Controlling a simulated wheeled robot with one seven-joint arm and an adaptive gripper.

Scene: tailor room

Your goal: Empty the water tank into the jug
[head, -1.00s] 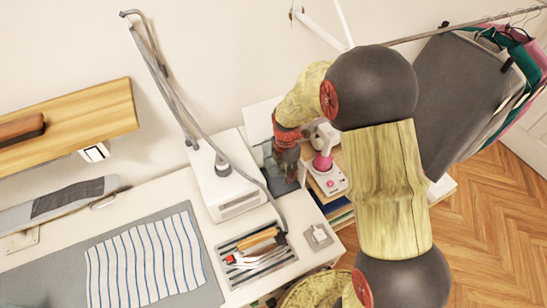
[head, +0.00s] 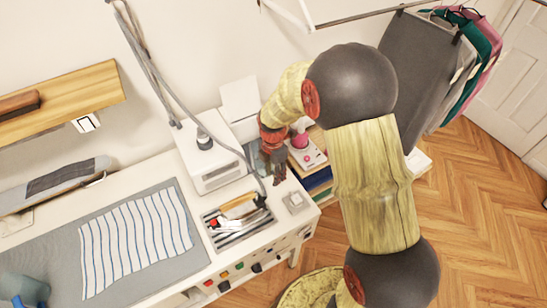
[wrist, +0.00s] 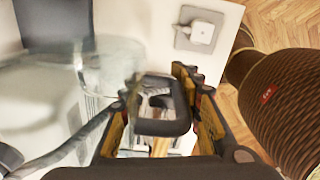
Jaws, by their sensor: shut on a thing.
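My gripper (head: 277,172) is over the right end of the white worktop, beside the white steam station. In the wrist view the gripper (wrist: 165,105) is shut on a dark loop-shaped handle (wrist: 160,127). A clear, see-through body, which looks like the water tank (wrist: 60,85), shows left of the fingers. In the head view the tank is mostly hidden by my gripper. A bluish see-through vessel, apparently the jug (head: 25,290), stands at the lower left, cut off by the picture edge. I cannot tell the water level in the tank.
The steam station (head: 207,160) with its hose stands at the back. An iron (head: 232,222) lies on a striped rest in front of it. A small white square item (head: 295,202) is near the right edge. Striped cloth (head: 135,245) lies flat on the grey mat (head: 195,245).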

